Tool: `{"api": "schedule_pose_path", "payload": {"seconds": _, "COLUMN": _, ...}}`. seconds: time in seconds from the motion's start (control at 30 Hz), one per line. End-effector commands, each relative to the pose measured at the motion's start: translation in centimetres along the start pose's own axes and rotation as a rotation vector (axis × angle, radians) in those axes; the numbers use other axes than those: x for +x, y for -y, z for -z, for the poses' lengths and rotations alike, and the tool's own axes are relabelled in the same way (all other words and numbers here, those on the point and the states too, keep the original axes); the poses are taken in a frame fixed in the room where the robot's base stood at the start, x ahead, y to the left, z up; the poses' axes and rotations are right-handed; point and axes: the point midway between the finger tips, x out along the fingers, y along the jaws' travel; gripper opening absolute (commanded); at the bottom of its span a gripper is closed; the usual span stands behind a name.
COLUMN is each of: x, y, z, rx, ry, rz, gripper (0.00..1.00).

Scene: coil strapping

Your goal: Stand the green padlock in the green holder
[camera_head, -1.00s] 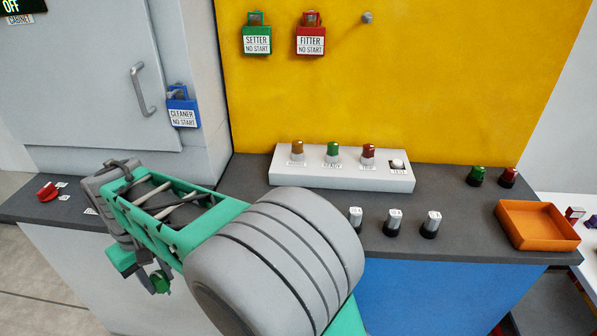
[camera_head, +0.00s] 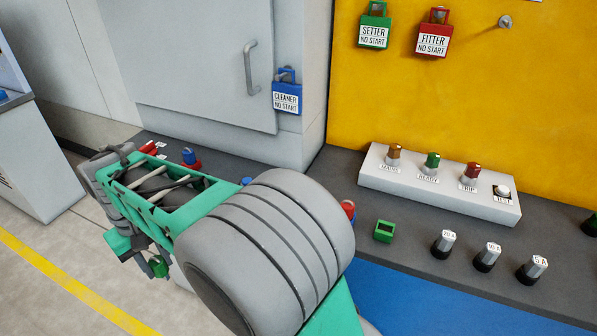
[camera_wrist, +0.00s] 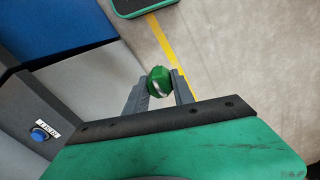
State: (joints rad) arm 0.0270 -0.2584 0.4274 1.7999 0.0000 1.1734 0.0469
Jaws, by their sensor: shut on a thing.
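My gripper (camera_head: 153,263) is shut on a small green object, which I take to be the green padlock (camera_head: 160,267). It hangs low at the left, over the floor in front of the counter. In the wrist view the padlock (camera_wrist: 158,82) sits between the two grey fingers of my gripper (camera_wrist: 161,92), with a pale curved strip on it. Its lower part and label are not readable. The green holder (camera_head: 384,231), a small square block with a dark opening, stands on the counter, right of my arm and well apart from the padlock.
A white panel (camera_head: 440,195) with coloured knobs and several silver-topped pegs (camera_head: 487,257) stand right of the holder. Green (camera_head: 374,30) and red (camera_head: 433,38) labelled locks hang on the yellow board. A blue one (camera_head: 287,92) hangs on the cabinet. My arm covers part of the counter.

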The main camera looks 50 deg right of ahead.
Motion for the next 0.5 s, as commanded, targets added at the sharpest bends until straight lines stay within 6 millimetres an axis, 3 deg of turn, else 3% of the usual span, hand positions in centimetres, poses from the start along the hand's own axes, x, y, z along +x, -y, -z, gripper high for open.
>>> {"api": "schedule_pose_path", "payload": {"seconds": 0.27, "x": -2.6, "y": -11.4, "z": -0.5, "rx": 0.628, "ry": -0.002, "rz": 0.000, "gripper": 0.00}}
{"api": "schedule_pose_path", "payload": {"seconds": 0.37, "x": -3.7, "y": -16.5, "z": -1.8, "rx": 0.927, "ry": -0.002, "rz": 0.000, "gripper": 0.00}}
{"api": "schedule_pose_path", "payload": {"seconds": 0.5, "x": -5.3, "y": -23.9, "z": -5.3, "rx": 1.389, "ry": 0.000, "rz": 0.000, "gripper": 0.00}}
